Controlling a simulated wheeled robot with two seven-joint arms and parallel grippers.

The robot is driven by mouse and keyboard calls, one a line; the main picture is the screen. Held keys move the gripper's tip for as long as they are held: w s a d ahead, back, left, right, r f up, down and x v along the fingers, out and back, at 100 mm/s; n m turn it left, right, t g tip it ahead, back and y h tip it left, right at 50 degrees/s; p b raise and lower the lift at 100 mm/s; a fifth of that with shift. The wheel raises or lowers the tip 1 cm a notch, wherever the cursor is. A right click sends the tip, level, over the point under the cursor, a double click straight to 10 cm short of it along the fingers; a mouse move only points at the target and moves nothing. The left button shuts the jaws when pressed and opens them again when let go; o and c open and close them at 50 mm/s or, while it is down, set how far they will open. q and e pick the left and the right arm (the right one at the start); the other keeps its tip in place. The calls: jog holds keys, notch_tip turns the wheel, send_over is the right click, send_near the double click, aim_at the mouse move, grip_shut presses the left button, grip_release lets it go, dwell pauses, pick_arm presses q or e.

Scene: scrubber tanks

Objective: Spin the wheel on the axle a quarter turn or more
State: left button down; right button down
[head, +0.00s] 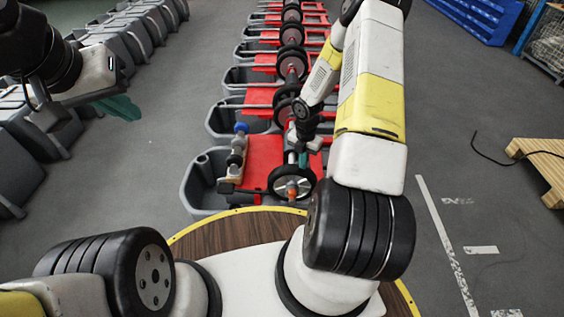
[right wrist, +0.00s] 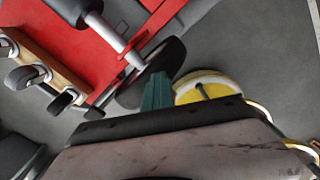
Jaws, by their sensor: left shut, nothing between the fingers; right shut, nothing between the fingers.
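The wheel (head: 278,179), with a black tyre and pale hub, stands upright on its axle at the near end of the red frame, an orange piece at its centre. In the right wrist view the dark wheel (right wrist: 134,92) sits at the end of a silver axle (right wrist: 112,36). My right gripper (head: 303,160) is shut and empty at the wheel's upper edge; its teal fingers (right wrist: 158,92) overlap the tyre there, and I cannot tell whether they touch it. My left gripper (head: 122,107) is shut and empty, well away at the upper left.
A red scrubber frame (head: 262,155) with a grey tank (head: 196,185) holds the wheel. A row of similar units runs back behind it. Grey tanks (head: 105,45) line the left. A wooden pallet (head: 545,165) lies at the right. Open floor lies on both sides.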

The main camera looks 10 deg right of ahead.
jog(key=shift+s+f, duration=0.1)
jog(key=shift+s+d+f, duration=0.15)
jog(key=shift+d+f, duration=0.1)
jog(key=shift+d, duration=0.25)
jog(key=shift+s+d+f, duration=0.15)
jog(key=shift+d+f, duration=0.05)
jog(key=shift+d, duration=0.25)
jog(key=shift+a, duration=0.1)
notch_tip(320, 180, up, 7)
jog(key=shift+w, duration=0.1)
dwell(0.7)
jog(key=m, duration=0.6)
send_over(277, 170)
jog(key=shift+f, duration=3.1)
